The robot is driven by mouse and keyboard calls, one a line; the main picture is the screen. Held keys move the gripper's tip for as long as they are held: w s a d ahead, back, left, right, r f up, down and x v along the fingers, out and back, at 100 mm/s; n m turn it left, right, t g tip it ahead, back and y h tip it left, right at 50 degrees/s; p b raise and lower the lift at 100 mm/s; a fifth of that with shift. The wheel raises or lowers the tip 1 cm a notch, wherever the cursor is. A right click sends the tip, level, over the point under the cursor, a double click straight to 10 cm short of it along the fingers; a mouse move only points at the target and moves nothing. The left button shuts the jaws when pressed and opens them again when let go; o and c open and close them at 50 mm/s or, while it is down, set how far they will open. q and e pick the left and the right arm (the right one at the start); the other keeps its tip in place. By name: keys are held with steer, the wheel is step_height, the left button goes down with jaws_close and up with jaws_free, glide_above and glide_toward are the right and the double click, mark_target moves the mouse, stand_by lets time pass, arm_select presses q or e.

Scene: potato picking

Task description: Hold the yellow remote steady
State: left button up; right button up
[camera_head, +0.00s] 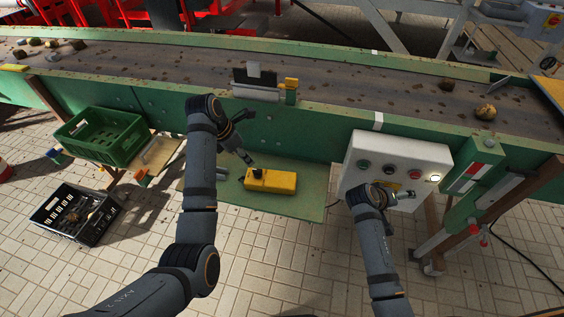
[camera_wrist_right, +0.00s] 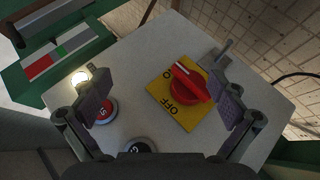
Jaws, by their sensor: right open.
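The yellow remote (camera_head: 271,181), a yellow block with dark parts on top, lies on a green shelf (camera_head: 300,207) below the conveyor. My left gripper (camera_head: 246,157) is just above and left of the remote in the head view, apparently apart from it. Whether its fingers are open is not clear. My right gripper is open and empty in the right wrist view (camera_wrist_right: 165,90). It is in front of the white control box (camera_head: 372,150), its fingers on either side of a red OFF switch (camera_wrist_right: 187,83) on a yellow plate.
A conveyor belt (camera_head: 350,83) with a few potatoes (camera_head: 485,112) runs across the back. A green crate (camera_head: 101,136) and a black crate (camera_head: 76,214) stand at the left. The control box also has round buttons (camera_wrist_right: 106,108) and a lit lamp (camera_wrist_right: 79,78).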

steer(key=w+r+m+t+h, duration=0.1)
steer(key=w+r+m, duration=0.25)
steer(key=r, duration=1.75)
steer(key=w+a+m+y, duration=0.1)
steer(key=w+a, duration=0.1)
steer(key=w+a+m+t+y, duration=0.1)
steer(key=w+m, duration=0.1)
steer(key=w, duration=0.1)
steer(key=w+a+m+y, duration=0.1)
steer(key=w+a, duration=0.1)
steer(key=shift+w+a+f+y, duration=0.2)
steer(key=shift+a+f+y, duration=0.1)
steer(key=shift+f, duration=0.1)
steer(key=w+a+m+t+y, duration=0.1)
steer(key=w+a+m+y, duration=0.3)
steer(key=w+a, duration=0.3)
steer(key=m+g+y, duration=0.6)
steer(key=m+y, duration=0.2)
glide_above(271, 178)
steer(key=d, duration=0.4)
step_height(271, 178, down, 14)
steer(key=shift+s+a+r, duration=0.1)
steer(key=shift+s, duration=0.05)
steer(key=shift+s+f, duration=0.25)
steer(key=shift+f, duration=0.15)
steer(key=x, duration=1)
steer(key=shift+w+f, duration=0.15)
steer(key=shift+f, duration=0.1)
